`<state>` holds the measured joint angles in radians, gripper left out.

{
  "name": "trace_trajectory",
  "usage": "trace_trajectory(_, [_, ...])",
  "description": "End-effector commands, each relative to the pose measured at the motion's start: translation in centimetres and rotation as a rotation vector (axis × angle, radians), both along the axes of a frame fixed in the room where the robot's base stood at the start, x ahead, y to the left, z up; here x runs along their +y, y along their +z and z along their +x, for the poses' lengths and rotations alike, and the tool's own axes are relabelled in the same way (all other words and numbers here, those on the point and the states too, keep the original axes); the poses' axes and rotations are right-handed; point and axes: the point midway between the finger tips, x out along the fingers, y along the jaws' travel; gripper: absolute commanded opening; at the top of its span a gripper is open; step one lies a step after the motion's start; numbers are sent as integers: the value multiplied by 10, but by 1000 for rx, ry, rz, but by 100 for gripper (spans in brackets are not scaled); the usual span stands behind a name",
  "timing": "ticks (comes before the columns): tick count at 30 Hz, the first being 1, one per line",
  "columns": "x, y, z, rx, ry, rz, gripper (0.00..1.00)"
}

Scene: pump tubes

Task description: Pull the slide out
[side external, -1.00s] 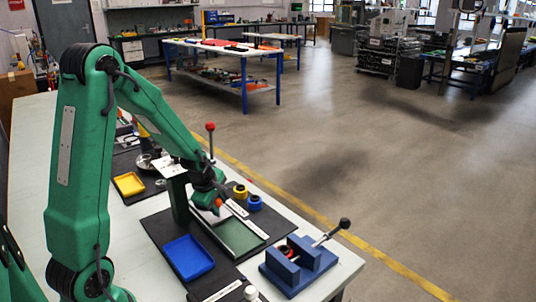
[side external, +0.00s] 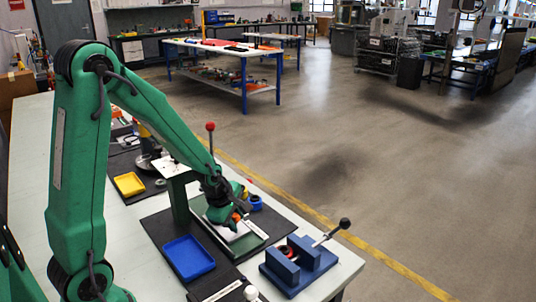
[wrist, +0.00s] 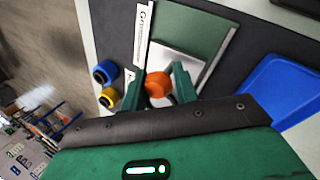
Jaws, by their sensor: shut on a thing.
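The slide is a pale flat plate (wrist: 177,68) with an orange knob (wrist: 157,86), set between white rails on a green base (wrist: 190,28). My gripper (wrist: 157,85) has its two green fingers on either side of the knob and is shut on it. In the side view my gripper (side external: 238,214) is low over the base, to the right of the green stand (side external: 180,195). Part of the pale plate shows beneath it, and the fingers hide much of the rest.
A blue tray (side external: 188,258) lies in front of the base. A blue fixture (side external: 290,278) with a black-knobbed lever stands to the right. Yellow and blue rings (wrist: 105,71) sit beside the rail. A yellow tray (side external: 129,184) lies further left.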

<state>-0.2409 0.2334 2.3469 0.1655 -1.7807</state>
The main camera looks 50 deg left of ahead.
Motion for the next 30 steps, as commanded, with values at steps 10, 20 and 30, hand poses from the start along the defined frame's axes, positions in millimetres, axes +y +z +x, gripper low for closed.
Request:
trace_trajectory(10, [1, 0, 1, -4, 1, 1, 52])
trace_trajectory(20, [1, 2, 0, -2, 1, 0, 52])
trace_trajectory(30, [-1, 20, -7, -5, 0, 1, 52])
